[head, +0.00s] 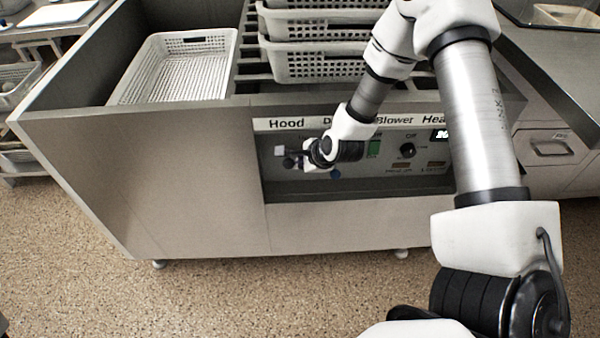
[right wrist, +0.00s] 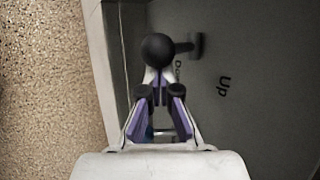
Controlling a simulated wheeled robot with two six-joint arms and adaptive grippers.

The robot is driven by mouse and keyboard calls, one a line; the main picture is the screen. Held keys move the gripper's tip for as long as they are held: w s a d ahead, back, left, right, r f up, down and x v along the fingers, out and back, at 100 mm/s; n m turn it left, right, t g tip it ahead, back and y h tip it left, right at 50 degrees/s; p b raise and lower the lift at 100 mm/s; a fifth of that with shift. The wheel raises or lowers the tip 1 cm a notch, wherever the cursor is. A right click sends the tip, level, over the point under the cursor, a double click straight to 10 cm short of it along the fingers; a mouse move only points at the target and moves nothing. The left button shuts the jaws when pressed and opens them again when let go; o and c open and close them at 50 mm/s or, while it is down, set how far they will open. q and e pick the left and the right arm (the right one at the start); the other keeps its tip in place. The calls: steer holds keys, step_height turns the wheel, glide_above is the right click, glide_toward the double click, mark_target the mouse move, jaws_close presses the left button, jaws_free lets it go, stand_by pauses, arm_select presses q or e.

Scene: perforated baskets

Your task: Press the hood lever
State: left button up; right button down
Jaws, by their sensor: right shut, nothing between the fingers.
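The hood lever shows in the right wrist view as a black ball knob (right wrist: 158,50) on a short dark shaft coming out of the grey panel, with "Up" lettered beside it and another word partly covered. In the head view the lever (head: 288,162) is small and dark, under the "Hood" label. My right gripper (right wrist: 160,84) is shut and empty, its fingertips right at the ball knob; I cannot tell whether they touch. In the head view this gripper (head: 304,164) is partly hidden by my wrist, in front of the panel. My left gripper is in no view.
The control panel (head: 420,178) also has a green switch (head: 374,147) and a black dial (head: 407,150), close to my right forearm. White perforated baskets (head: 180,65) sit in the steel unit above. The floor (head: 220,300) in front is clear.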

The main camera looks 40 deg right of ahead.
steer(key=shift+d+r+p, duration=0.15)
steer(key=shift+r+p, duration=0.35)
steer(key=shift+r, duration=0.3)
steer(key=v, duration=1.2)
